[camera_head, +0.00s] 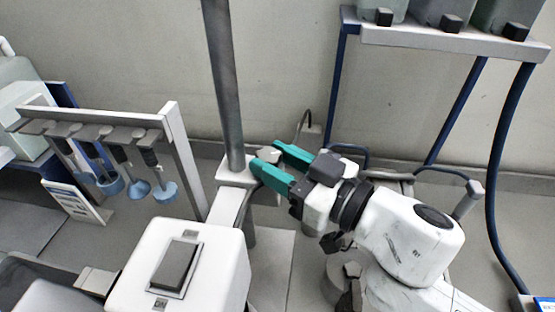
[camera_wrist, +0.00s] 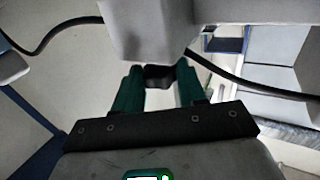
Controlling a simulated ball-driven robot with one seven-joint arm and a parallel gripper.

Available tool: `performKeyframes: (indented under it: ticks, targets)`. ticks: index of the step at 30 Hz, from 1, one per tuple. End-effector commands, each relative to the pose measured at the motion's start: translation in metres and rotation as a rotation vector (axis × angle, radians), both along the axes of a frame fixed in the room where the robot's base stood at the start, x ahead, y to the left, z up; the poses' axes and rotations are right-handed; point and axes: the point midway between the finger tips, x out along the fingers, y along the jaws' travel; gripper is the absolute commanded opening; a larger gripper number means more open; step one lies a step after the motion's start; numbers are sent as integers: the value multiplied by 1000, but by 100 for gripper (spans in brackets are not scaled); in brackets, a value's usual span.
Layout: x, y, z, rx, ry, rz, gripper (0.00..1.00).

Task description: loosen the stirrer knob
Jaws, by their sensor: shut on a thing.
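The stirrer knob (camera_wrist: 159,76) is a small dark piece below a grey block (camera_wrist: 150,35) in the wrist view. My gripper (camera_wrist: 159,82) has its two green fingers on either side of the knob and is shut on it. In the head view my gripper (camera_head: 265,156) reaches in from the right to the clamp block beside the upright grey rod (camera_head: 225,85). The knob is hard to make out there, between the fingers.
A white box with a dark rocker switch (camera_head: 175,265) stands in front. A rack (camera_head: 90,116) with several hanging blue-ended tools is at left. A blue-legged shelf (camera_head: 440,42) bearing containers stands at back right. A dark hose (camera_wrist: 250,85) passes near my gripper.

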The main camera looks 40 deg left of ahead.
Motion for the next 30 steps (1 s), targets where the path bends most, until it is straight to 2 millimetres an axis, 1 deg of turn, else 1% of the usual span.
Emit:
performKeyframes:
  ticks: [5,11,17,30]
  targets:
    - [1,0,-1,-1,0,25,10]
    - [3,1,-1,-2,-4,118,10]
    - [7,1,-3,-4,-5,278,10]
    - [13,6,-5,-2,-2,689,10]
